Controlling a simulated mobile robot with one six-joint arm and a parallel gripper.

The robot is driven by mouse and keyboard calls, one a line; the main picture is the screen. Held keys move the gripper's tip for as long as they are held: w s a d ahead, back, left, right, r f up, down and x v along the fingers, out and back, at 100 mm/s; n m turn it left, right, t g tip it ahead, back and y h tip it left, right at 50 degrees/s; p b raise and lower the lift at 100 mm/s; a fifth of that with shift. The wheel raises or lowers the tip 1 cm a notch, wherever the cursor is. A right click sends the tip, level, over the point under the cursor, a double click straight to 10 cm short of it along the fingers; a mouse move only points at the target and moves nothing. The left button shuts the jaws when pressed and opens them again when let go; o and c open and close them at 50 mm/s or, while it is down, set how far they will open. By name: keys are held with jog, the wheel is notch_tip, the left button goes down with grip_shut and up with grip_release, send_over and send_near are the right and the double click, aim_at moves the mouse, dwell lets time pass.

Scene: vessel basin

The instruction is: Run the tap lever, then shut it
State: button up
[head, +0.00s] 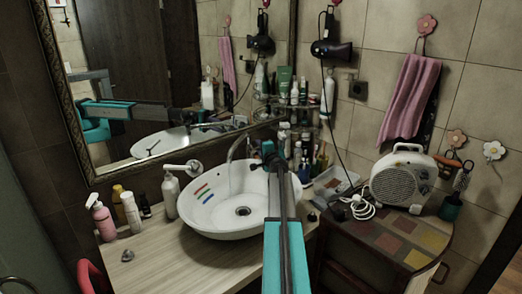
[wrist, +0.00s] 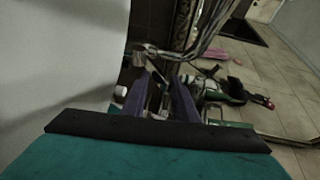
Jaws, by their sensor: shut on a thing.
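The chrome tap (head: 235,147) stands behind the white basin (head: 205,222), its curved spout over the bowl. My gripper (head: 267,153) is at the tap's right side, above the basin's back right rim. In the wrist view my gripper (wrist: 164,84) has its two dark fingers close together around a small metallic part, which looks like the tap lever (wrist: 160,96). The lever is mostly hidden by the fingers, and its angle cannot be told. No water stream is clearly visible.
Bottles (head: 130,211) stand left of the basin, and a corner shelf with bottles (head: 298,125) is close behind my gripper. A clear box (head: 333,184) and a white heater (head: 402,180) stand to the right. The front left counter (head: 150,260) is mostly clear.

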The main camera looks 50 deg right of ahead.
jog(key=shift+a, duration=0.15)
jog(key=shift+s+a, duration=0.3)
jog(key=shift+s, duration=0.1)
jog(key=b+v, duration=0.3)
jog(key=v, duration=0.9)
jog(key=shift+s+b, duration=0.4)
dwell(1.6)
